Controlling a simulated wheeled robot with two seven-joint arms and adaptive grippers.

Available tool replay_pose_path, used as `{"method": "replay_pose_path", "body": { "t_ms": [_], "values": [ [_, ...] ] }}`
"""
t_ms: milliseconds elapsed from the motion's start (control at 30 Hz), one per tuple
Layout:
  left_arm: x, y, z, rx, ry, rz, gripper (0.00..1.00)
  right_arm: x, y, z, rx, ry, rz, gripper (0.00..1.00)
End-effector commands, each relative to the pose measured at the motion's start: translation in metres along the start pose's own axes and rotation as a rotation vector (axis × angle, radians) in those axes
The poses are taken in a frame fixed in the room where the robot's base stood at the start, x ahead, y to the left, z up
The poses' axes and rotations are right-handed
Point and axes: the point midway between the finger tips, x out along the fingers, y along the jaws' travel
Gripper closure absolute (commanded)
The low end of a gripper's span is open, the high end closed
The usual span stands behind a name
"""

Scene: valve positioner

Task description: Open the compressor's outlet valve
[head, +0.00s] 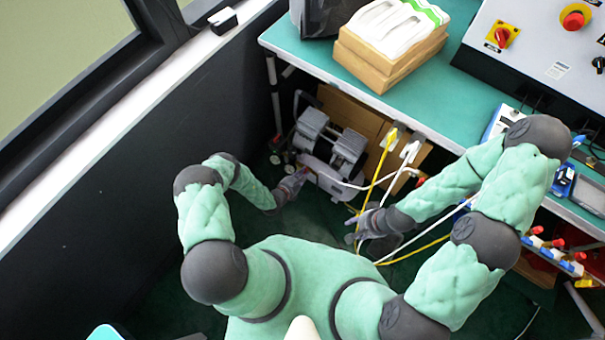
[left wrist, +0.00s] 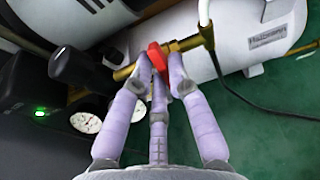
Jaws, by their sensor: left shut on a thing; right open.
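The compressor (head: 330,145) stands on the floor under the table's left end in the head view. Its white tank (left wrist: 250,40) fills the upper right of the left wrist view. A red valve handle (left wrist: 156,57) sits on a brass fitting (left wrist: 190,44) beside the tank. My left gripper (left wrist: 160,68) is shut on the red handle, its fingers around it; the fingertips partly hide it. In the head view my left gripper (head: 292,186) is at the compressor's near side. My right gripper (head: 366,222) is open and empty, to the right of the compressor.
Two round gauges (left wrist: 86,122) and a black part (left wrist: 80,66) are close to the left fingers. Yellow and white hoses (head: 385,165) hang from the green table (head: 320,58) near my right gripper. A cardboard box (head: 350,112) stands behind the compressor. A dark wall (head: 120,160) bounds the left.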

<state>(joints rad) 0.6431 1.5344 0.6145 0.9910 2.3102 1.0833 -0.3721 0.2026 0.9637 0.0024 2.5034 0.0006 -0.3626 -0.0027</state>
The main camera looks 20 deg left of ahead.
Motion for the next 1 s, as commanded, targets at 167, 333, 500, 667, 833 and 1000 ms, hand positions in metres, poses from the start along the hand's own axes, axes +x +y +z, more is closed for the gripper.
{"method": "replay_pose_path", "body": {
  "t_ms": [167, 333, 500, 667, 833, 1000],
  "values": [
    [0.0, 0.0, 0.0, 0.017, 0.0, -0.001, 1.0, 0.0, 0.0, 0.0, 0.0, 0.0, 0.0, 0.54],
    [0.0, 0.0, 0.0, 0.077, 0.0, -0.006, 1.0, -0.002, -0.001, 0.0, 0.0, 0.0, 0.0, 0.54],
    [0.0, 0.0, 0.001, 0.191, 0.001, -0.014, 1.0, -0.004, -0.001, 0.0, 0.0, 0.0, 0.0, 0.54],
    [0.0, -0.001, 0.002, 0.335, 0.0, -0.024, 1.0, -0.007, -0.002, 0.0, 0.0, 0.0, 0.0, 0.54],
    [0.0, -0.001, 0.003, 0.498, 0.001, -0.036, 1.0, -0.01, -0.004, 0.0, 0.0, 0.0, 0.0, 0.54],
    [-0.001, -0.001, 0.003, 0.658, 0.001, -0.047, 1.0, -0.014, -0.005, 0.001, 0.0, 0.0, 0.0, 0.54]
  ]
}}
